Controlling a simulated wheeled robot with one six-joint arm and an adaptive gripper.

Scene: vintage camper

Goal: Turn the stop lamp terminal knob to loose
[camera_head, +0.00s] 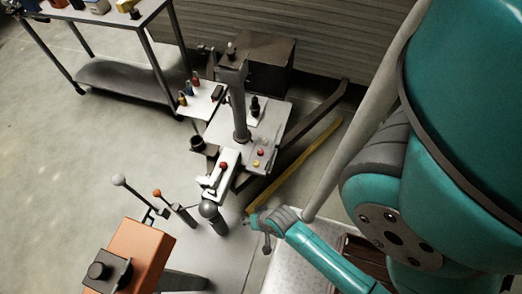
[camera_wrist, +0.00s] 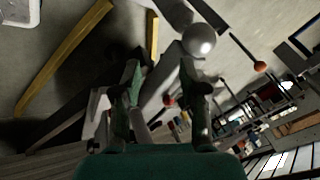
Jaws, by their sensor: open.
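I cannot tell for sure which part is the stop lamp terminal knob. In the head view, a small red knob (camera_head: 260,152) and a yellow knob (camera_head: 256,163) sit on a pale plate (camera_head: 273,128) at the machine. Another red knob (camera_head: 223,166) sits on a white block nearer me. My gripper (camera_head: 256,222) is right of the grey ball-topped lever (camera_head: 209,210), apart from these knobs. In the wrist view, my gripper (camera_wrist: 160,78) has its two fingers spread, with nothing held. A red ball (camera_wrist: 169,100) shows beyond them, and the grey ball (camera_wrist: 198,40) is above the right finger.
Levers with a white ball (camera_head: 119,180) and an orange ball (camera_head: 157,192) stand left. An orange box (camera_head: 142,247) is at the front. A yellow bar (camera_head: 295,165) lies behind my gripper. A cart (camera_head: 110,80) stands back left, with open floor (camera_head: 50,150) before it.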

